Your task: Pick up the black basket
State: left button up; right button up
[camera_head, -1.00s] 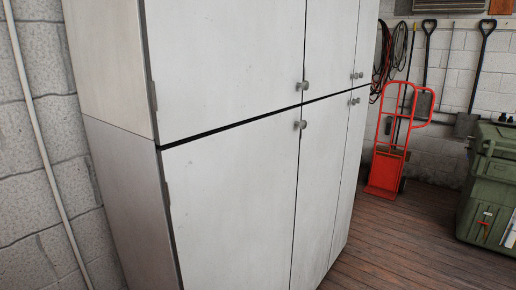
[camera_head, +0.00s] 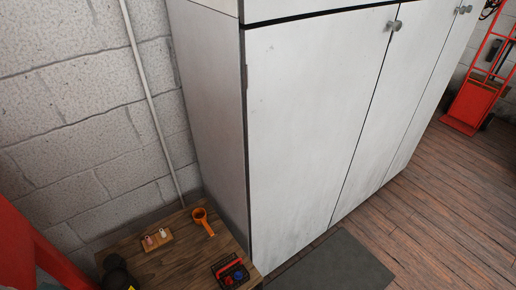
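A small black open holder (camera_head: 218,265), which may be the black basket, sits near the front right edge of a low wooden table at the bottom of the view. Red and blue items show in or on it, and the bottom of the picture is close below it. I cannot tell its full shape at this size. Neither of my grippers is in view.
The wooden table (camera_head: 186,255) also bears an orange cup-like tool (camera_head: 201,220), a small wooden block with bottles (camera_head: 157,239) and dark round objects (camera_head: 117,272). A white cabinet (camera_head: 310,110) stands right of it, a grey mat (camera_head: 335,265) before it. A red object (camera_head: 30,245) is at left.

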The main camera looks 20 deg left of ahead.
aim_at(240, 260)
jog(key=u, duration=0.85)
